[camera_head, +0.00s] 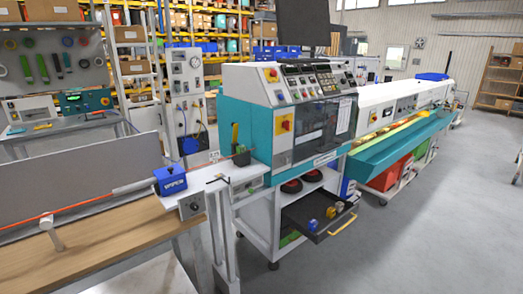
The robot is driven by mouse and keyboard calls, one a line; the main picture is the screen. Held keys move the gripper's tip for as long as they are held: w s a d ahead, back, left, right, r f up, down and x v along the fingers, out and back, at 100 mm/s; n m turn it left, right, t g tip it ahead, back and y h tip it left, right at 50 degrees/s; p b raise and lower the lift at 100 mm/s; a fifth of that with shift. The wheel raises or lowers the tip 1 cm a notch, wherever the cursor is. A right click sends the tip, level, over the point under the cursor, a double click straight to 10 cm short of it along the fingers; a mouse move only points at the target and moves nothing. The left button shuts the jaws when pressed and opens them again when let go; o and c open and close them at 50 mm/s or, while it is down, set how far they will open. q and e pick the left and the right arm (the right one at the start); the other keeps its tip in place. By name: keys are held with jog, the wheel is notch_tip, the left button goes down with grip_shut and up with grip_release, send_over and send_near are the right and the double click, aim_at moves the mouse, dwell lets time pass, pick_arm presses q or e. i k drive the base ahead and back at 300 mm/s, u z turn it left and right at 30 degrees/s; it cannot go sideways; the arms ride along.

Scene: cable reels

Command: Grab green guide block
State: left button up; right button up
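A dark drawer (300,222) stands pulled out below the teal and white machine (290,115). Small blocks lie in it: a blue one (313,225) and a yellow one (339,206). Between them is another small block whose colour I cannot tell clearly. A dark green block (241,157) sits at the machine's left inlet, at the end of the orange cable. I cannot tell which piece is the green guide block. Neither of my grippers is in view.
Two dark and red reels (291,186) sit on the shelf above the drawer. The grey floor (440,220) at the right is clear.

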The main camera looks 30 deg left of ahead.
aim_at(241, 149)
jog(key=z, duration=0.6)
jog(key=i, duration=2.6)
jog(key=u, duration=1.45)
jog(key=i, duration=0.75)
jog(key=u, duration=0.85)
